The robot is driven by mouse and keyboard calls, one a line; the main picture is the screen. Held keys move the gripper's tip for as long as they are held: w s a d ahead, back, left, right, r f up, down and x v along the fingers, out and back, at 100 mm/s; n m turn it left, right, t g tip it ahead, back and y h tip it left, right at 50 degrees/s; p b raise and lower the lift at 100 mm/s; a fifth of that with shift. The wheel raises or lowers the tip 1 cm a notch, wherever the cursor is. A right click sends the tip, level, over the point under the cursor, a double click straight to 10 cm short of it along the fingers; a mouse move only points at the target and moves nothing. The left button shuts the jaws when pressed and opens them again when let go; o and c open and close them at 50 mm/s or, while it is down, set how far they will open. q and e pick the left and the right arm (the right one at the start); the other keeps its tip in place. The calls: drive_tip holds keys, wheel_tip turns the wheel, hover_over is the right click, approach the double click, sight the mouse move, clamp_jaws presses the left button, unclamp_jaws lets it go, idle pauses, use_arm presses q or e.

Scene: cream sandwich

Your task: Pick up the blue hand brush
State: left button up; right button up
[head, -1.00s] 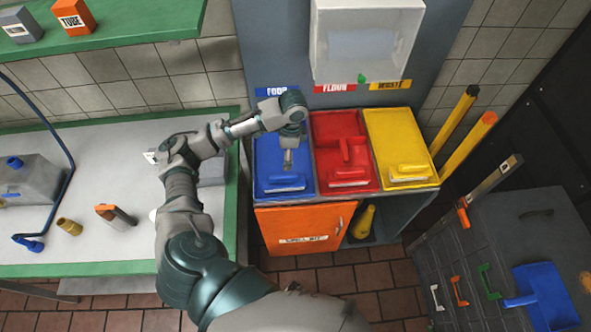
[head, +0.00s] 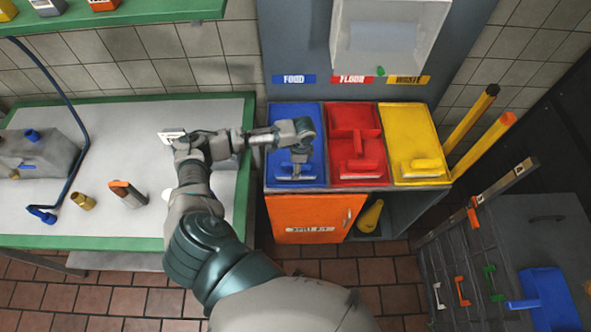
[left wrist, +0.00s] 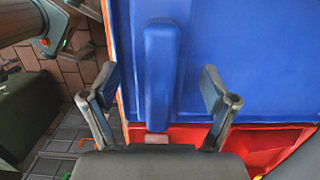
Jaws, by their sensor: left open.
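The blue hand brush (head: 286,177) lies at the front of the blue tray, with its pale bristle edge toward the front. In the left wrist view its rounded blue handle (left wrist: 162,75) runs up the picture. My left gripper (head: 299,168) is over the brush, pointing down. In the left wrist view the left gripper (left wrist: 161,90) is open, one finger on each side of the handle, with visible gaps and nothing held. Whether the fingertips reach down to handle height I cannot tell. My right gripper is not in view.
The blue tray (head: 292,120) stands beside a red tray (head: 354,118) and a yellow tray (head: 408,125), which hold similar brushes. They sit on a cabinet with an orange door (head: 308,218). A white dispenser (head: 388,35) hangs above. A green-edged table (head: 120,238) is at left.

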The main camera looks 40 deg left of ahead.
use_arm(q)
drive_tip(key=shift+a+f, duration=0.25)
drive_tip(key=shift+f, duration=0.85)
drive_tip(key=shift+d+r, duration=0.1)
drive_tip(key=shift+d, duration=0.05)
drive_tip(key=shift+c, duration=0.7)
drive_tip(key=c, duration=1.2)
drive_tip(key=shift+r, duration=0.1)
wheel_tip(320, 180, up, 10)
drive_tip(key=shift+f, duration=0.1)
